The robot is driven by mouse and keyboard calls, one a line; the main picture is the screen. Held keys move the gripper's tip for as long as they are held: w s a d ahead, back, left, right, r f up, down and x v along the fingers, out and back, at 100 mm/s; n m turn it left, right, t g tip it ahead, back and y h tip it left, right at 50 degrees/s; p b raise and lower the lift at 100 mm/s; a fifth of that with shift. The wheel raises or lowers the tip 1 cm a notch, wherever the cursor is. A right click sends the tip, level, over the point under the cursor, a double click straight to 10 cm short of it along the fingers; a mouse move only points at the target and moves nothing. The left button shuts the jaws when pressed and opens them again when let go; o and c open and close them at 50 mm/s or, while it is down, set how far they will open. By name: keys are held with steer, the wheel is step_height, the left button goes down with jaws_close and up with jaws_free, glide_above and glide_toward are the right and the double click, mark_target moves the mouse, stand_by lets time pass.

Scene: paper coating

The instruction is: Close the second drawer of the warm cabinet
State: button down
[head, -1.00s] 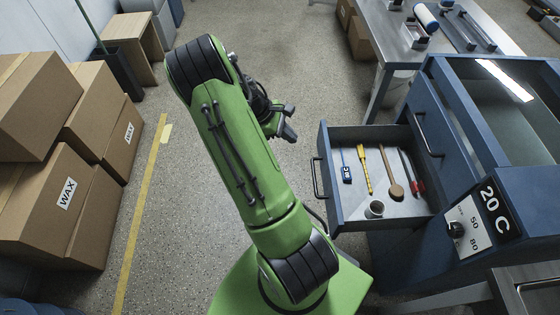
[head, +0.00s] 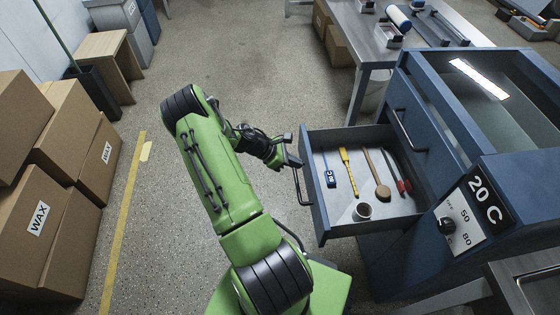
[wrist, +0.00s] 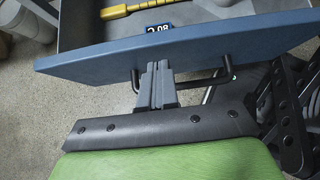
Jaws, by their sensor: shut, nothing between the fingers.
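The blue warm cabinet (head: 398,95) stands at the right, with a "20 C" display on its sloped panel. Its lower drawer (head: 318,212) is pulled out, below a closed upper drawer front. The drawer's dark bar handle (head: 297,186) faces left; in the wrist view, the handle (wrist: 205,82) sits under the blue front edge (wrist: 220,38). My gripper (head: 296,162) is shut and empty at the drawer's outer front, beside the handle. In the wrist view, my fingertips (wrist: 158,68) overlap the handle area and point at the front panel. I cannot tell whether they touch it.
The open drawer holds a blue-tagged tool (head: 329,176), a yellow tool (head: 348,170), a wooden spoon (head: 379,182), a red-handled tool (head: 402,180) and a small cup (head: 362,212). A metal table (head: 372,58) stands behind. Wax boxes (head: 45,215) stack at left.

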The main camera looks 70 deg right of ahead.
steer(key=shift+s+d, duration=0.45)
steer(key=shift+s, duration=0.35)
steer(key=shift+s, duration=0.1)
steer(key=shift+s+d+r, duration=0.1)
steer(key=shift+s+d, duration=0.05)
steer(key=shift+s, duration=0.05)
steer(key=s+d, duration=0.6)
steer(key=s, duration=0.5)
steer(key=s+d+p, duration=0.1)
steer(key=s+d, duration=0.6)
steer(key=s, duration=0.4)
steer(key=shift+w, duration=0.15)
